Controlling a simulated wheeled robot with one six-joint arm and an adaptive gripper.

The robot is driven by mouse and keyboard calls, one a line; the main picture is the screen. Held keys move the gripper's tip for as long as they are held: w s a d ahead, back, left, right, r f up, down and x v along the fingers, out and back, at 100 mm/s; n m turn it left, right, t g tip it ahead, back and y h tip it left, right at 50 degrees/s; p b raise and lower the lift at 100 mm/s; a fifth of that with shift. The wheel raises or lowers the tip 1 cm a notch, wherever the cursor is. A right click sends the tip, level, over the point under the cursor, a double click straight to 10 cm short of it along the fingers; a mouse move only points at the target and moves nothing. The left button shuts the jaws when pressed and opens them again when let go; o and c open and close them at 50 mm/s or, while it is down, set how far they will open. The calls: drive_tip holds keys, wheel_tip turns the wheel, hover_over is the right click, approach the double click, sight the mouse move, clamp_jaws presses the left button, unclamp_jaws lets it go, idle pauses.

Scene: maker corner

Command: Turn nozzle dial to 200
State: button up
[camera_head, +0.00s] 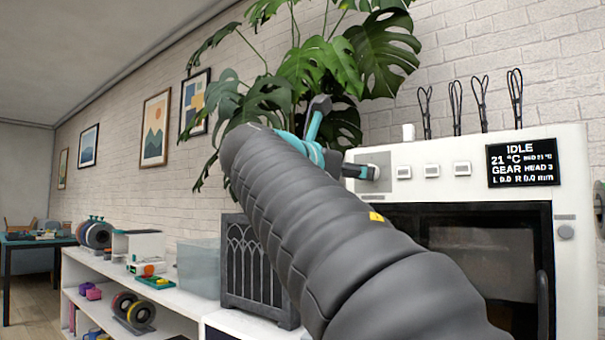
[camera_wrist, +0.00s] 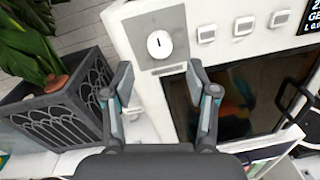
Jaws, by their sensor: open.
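The nozzle dial (camera_wrist: 160,44) is a white round knob with a short dark mark on a grey plate (camera_wrist: 172,22) on the white printer's front. The mark stands almost upright in the wrist view. My gripper (camera_wrist: 160,74) is open and empty, its two fingers apart just below the dial in that view, one to each side. No finger visibly touches it. In the head view, my gripper (camera_head: 358,171) is at the printer's upper left corner and covers part of the grey plate. The display (camera_head: 521,163) reads IDLE, 21 °C.
Several white buttons (camera_head: 432,171) sit right of the dial. The printer's dark door (camera_head: 480,250) is below. A planter (camera_wrist: 65,110) with a large leafy plant (camera_head: 330,65) stands left of the printer. A shelf (camera_head: 95,265) holds spools further left.

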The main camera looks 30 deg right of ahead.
drive_tip(key=shift+x, duration=2.4)
clamp_jaws()
